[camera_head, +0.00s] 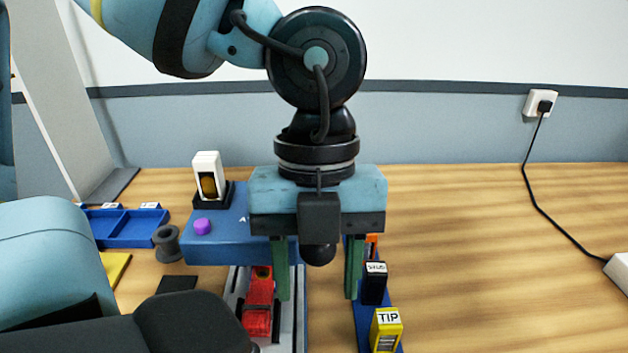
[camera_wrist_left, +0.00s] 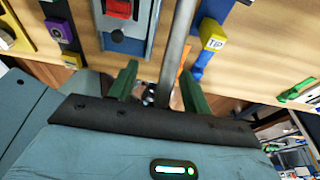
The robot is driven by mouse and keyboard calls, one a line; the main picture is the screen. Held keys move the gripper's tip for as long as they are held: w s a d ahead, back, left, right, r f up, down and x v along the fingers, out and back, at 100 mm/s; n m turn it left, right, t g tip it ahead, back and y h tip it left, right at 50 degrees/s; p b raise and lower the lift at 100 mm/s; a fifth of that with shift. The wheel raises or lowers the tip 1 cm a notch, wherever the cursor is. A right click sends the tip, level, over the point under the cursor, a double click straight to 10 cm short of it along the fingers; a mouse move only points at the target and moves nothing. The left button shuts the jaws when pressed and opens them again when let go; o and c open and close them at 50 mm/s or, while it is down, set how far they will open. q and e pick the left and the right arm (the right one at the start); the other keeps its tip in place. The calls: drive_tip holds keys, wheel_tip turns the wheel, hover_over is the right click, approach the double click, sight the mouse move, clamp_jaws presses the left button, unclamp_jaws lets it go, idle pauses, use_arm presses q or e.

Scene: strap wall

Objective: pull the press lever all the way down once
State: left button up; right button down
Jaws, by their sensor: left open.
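My left gripper (camera_head: 318,298) has its green fingers pointing down, apart, in front of the blue machine body (camera_head: 228,252) in the head view. In the left wrist view, a grey metal bar (camera_wrist_left: 180,40), which looks like the press lever, runs up the picture between the two open fingers (camera_wrist_left: 158,68). I cannot tell whether either finger touches it. In the head view the bar is not clearly visible; the gripper covers that area. My right gripper is not in view.
A red clamp-like piece (camera_head: 259,300) sits on a grey rail. Black (camera_head: 374,283) and yellow TIP (camera_head: 386,330) blocks stand at right. A white-topped switch (camera_head: 208,176), purple button (camera_head: 202,226) and blue tray (camera_head: 138,228) are at left. The table's right side is mostly clear.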

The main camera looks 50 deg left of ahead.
use_arm(q)
drive_tip(key=shift+p+v, duration=2.1)
drive_tip(key=shift+v, duration=1.45)
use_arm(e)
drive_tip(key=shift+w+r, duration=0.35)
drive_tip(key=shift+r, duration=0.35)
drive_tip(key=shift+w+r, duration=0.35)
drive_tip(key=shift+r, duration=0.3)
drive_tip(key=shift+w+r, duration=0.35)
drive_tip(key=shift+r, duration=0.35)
